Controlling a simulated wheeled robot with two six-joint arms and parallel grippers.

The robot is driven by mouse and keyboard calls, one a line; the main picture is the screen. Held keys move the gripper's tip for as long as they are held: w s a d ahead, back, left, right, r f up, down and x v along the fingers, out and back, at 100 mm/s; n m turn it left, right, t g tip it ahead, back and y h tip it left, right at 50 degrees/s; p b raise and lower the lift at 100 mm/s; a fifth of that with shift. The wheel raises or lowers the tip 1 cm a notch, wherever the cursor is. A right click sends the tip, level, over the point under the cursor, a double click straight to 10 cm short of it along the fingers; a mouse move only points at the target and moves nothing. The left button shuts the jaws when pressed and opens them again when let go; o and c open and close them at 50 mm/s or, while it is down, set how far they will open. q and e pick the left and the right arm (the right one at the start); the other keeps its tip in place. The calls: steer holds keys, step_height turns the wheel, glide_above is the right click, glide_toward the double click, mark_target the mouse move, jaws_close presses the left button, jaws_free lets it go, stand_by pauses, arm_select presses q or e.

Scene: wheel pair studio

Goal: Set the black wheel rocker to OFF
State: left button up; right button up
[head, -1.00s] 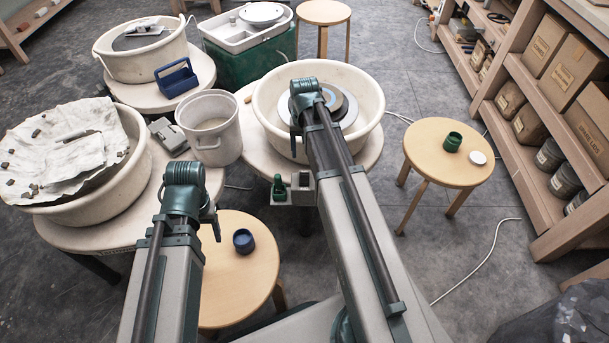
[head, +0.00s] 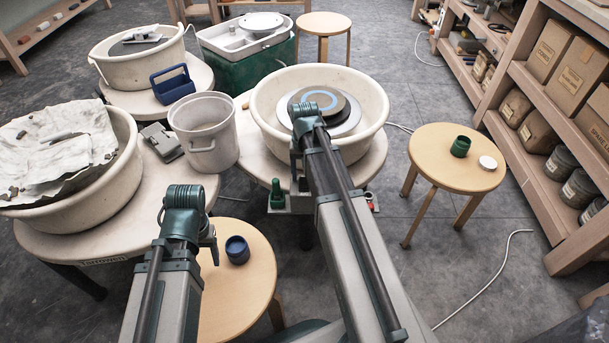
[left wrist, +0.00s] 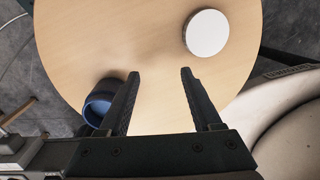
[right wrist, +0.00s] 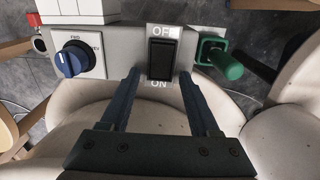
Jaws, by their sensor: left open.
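The black rocker (right wrist: 162,58) is upright on a grey control box (right wrist: 115,45) in the right wrist view, with OFF printed above it and ON below. Which end is pressed in is hard to tell. My right gripper (right wrist: 160,74) is open and empty, its two fingertips apart on either side of the rocker's lower half; contact cannot be told. In the head view my right arm hides the rocker and most of the box. My left gripper (left wrist: 158,72) is open and empty above a round wooden stool (left wrist: 90,40).
A blue knob (right wrist: 72,58) and a green-handled lever (right wrist: 225,62) flank the rocker. The box sits on the front of the wheel with a cream basin (head: 375,105). A blue cup (left wrist: 102,102) and a white disc (left wrist: 206,33) are on the stool under my left gripper.

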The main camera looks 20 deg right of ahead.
jaws_close()
steer(key=shift+s+a+t, duration=0.15)
steer(key=shift+s+t, duration=0.25)
arm_select(q)
steer(key=shift+f, duration=0.2)
arm_select(e)
steer(key=shift+s+a+t+h, duration=0.1)
steer(key=shift+s+t+h, duration=0.05)
steer(key=shift+t+h, duration=0.55)
arm_select(q)
steer(key=shift+f+b, duration=0.1)
steer(key=shift+b, duration=0.25)
arm_select(e)
steer(key=shift+r+t, duration=0.15)
steer(key=shift+t, duration=0.25)
jaws_free()
steer(key=shift+r, duration=0.1)
